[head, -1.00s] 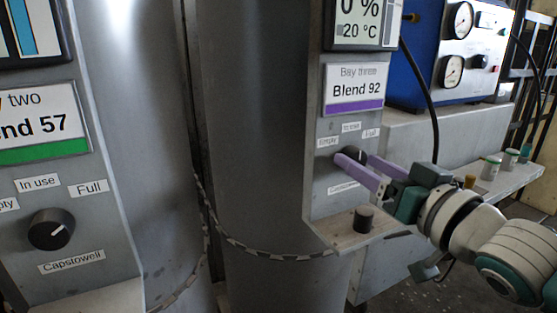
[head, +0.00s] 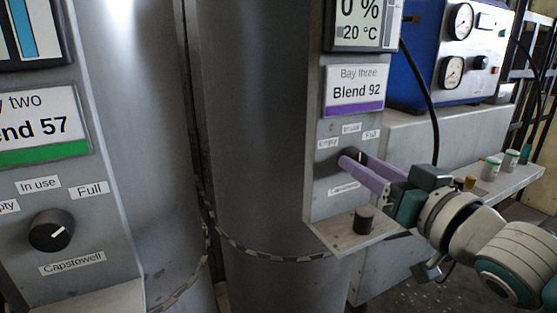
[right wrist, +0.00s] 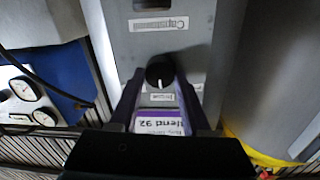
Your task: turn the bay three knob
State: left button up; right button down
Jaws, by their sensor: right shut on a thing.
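The bay three knob (head: 350,153) is black and sits on the grey panel below the "Bay three Blend 92" sign (head: 354,90). "Empty", "In use" and "Full" labels surround its top. My right gripper (head: 353,159) is shut on it, and its purple fingers hide much of the knob in the head view. In the right wrist view, upside down, the knob (right wrist: 160,71) is between the fingers, its white mark pointing toward the "In use" label (right wrist: 162,97). My left gripper is not in view.
A small ledge with a dark knob-like peg (head: 363,219) juts out below the panel. The bay two knob (head: 50,231) is at left. A blue gauge box (head: 423,60) stands behind, and small capped containers (head: 491,168) sit on a shelf at right.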

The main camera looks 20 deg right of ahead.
jog(key=n, duration=0.2)
jog(key=shift+n+p, duration=0.3)
jog(key=shift+n, duration=0.1)
jog(key=n, duration=0.3)
jog(key=shift+f+n, duration=0.1)
jog(key=shift+n, duration=0.2)
jog(key=n, duration=0.4)
jog(key=shift+t, duration=0.3)
jog(key=shift+n+y, duration=0.3)
jog(key=shift+n, duration=0.5)
jog(key=shift+c, duration=1.8)
grip_release()
